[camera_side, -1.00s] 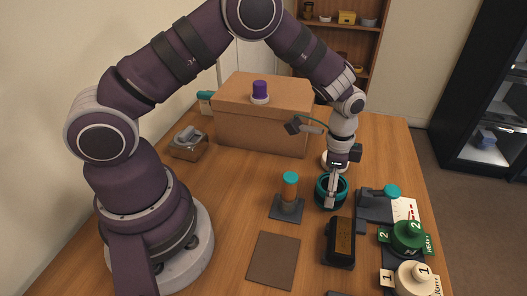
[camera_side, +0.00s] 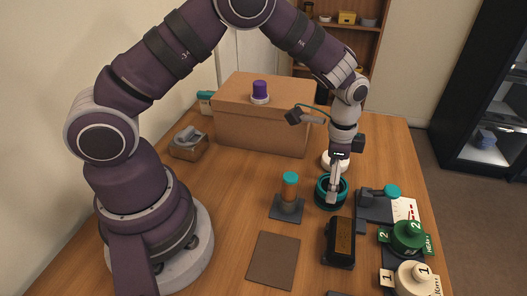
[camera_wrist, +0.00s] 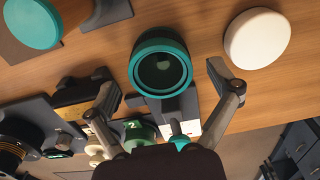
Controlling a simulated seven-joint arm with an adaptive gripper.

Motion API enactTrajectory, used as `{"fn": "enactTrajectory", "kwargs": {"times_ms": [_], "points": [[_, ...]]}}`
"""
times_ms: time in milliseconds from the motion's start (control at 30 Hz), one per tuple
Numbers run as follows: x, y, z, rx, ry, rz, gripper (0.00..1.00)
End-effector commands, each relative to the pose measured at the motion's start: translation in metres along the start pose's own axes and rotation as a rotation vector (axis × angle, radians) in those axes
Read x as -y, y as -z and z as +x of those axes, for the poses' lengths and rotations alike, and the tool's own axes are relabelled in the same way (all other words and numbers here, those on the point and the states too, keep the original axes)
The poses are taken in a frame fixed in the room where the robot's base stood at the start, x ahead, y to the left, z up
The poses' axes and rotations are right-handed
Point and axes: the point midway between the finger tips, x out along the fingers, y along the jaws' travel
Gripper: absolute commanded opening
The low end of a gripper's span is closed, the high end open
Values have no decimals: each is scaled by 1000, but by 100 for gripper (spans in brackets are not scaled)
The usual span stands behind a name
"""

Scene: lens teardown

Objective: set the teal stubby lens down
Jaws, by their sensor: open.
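The teal stubby lens (camera_side: 323,194) is a short dark barrel with a teal rim. It stands upright on the wooden table, right of the teal-capped post. In the wrist view the lens (camera_wrist: 160,45) faces me with its dark glass showing, between and slightly beyond my fingertips. My gripper (camera_wrist: 165,82) is open, with one finger on each side and a visible gap to the lens. In the side view my gripper (camera_side: 334,190) points down over the lens and its fingers cover part of the rim.
A white disc (camera_side: 329,160) lies just behind the lens. The teal-capped post (camera_side: 290,190) stands left, a dark block (camera_side: 339,243) in front, and a grey fixture with a teal knob (camera_side: 391,191) right. Green (camera_side: 408,237) and cream (camera_side: 414,278) numbered pieces stand front right. A cardboard box (camera_side: 262,125) is behind.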

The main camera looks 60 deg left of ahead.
Motion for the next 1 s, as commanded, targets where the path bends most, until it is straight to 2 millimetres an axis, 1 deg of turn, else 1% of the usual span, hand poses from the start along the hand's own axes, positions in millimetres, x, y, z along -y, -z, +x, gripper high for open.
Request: {"fn": "enactTrajectory", "kwargs": {"times_ms": [33,200,300,400,467,567,667,700,767,800,900,1000], "points": [[1,1,-13,-5,5,0,89],[1,1,-60,-6,5,0,89],[0,1,-81,-4,4,0,89],[0,0,-95,-2,2,0,89],[0,0,-100,-3,3,-3,89],[-1,-8,-117,-25,26,-50,89],[-7,-28,-146,-82,77,-169,89],[-11,-40,-158,-112,100,-233,89],[-19,-58,-172,-163,132,-328,89],[-25,-70,-179,-197,150,-394,89],[-40,-99,-188,-289,186,-549,89],[-52,-120,-186,-364,203,-670,89]]}}
